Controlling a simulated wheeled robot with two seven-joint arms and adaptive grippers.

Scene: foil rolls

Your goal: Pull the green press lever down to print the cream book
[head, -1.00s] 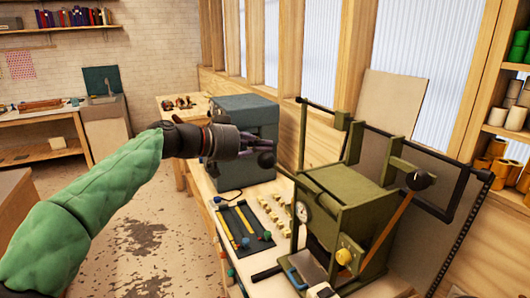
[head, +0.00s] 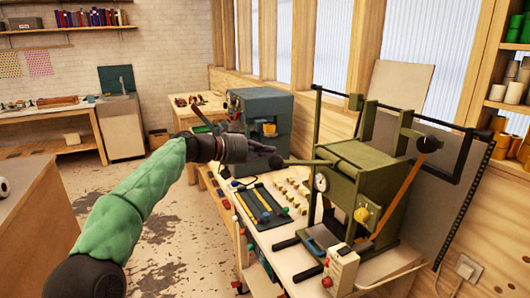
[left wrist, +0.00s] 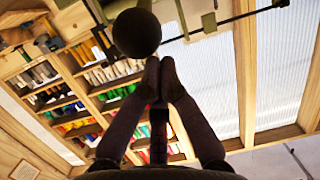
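The green press (head: 365,185) stands on the worktable. My left gripper (head: 268,149) is just above and left of the knob. In the left wrist view the two fingers of my left gripper (left wrist: 160,66) meet at their tips, with the black knob (left wrist: 137,33) just past them and a little left. I cannot tell whether they touch it. Nothing shows between the fingers. I cannot make out the cream book. My right gripper is out of view.
A blue-grey cabinet (head: 262,118) stands behind my left gripper. A dark tray of tools (head: 258,205) and several small wooden blocks (head: 292,190) lie left of the press. A cream control box (head: 343,270) is at the table's front. Open floor lies left.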

